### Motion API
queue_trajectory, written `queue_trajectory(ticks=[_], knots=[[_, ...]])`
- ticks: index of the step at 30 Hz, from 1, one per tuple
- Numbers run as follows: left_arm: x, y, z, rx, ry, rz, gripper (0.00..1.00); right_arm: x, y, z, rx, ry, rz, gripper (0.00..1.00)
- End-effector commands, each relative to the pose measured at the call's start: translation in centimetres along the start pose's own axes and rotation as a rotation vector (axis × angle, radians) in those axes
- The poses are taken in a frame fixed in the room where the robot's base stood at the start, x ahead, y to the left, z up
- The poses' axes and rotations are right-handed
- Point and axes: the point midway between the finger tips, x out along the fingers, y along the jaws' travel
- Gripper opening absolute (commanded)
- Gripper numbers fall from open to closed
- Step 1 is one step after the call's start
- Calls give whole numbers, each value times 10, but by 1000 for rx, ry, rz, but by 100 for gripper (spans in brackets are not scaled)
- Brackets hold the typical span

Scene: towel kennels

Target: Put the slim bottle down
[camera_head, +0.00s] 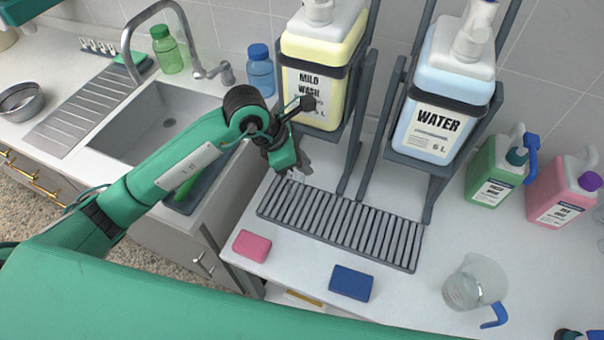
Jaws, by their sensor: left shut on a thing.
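My left gripper (293,168) reaches in from the left and points down over the far left end of the grey slatted drip rack (263,211). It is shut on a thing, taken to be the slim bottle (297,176). Only a small pale, clear-looking part shows at the fingertips; the rest is hidden by the gripper. I cannot tell whether its bottom touches the rack.
Behind the rack, yellow MILD WASH (322,60) and blue WATER (446,85) containers stand on dark frames. A pink sponge (252,246), a blue sponge (351,283) and a clear jug (475,284) are in front. A blue bottle (260,72) stands behind my left arm.

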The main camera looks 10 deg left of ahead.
Motion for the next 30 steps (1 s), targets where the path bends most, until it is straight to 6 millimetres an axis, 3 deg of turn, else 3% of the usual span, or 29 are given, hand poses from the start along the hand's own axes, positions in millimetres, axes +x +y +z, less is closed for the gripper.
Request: queue_trajectory(ticks=[12,22,23,25,26,30], knots=[[36,-1,-22,-1,0,-2,0,-10,1,-10,-2,14,1,36],[40,0,-24,2,0,0,0,-5,-5,-10,1,12,-5,36],[40,0,-24,1,-1,0,17,-6,-5,-10,1,12,-6,36],[39,0,-23,1,-1,0,30,-7,-6,-10,2,11,-6,36],[39,0,-23,1,0,0,35,-7,-6,-10,2,11,-6,36],[39,0,-23,1,0,0,35,-7,-5,-10,2,11,-6,36]])
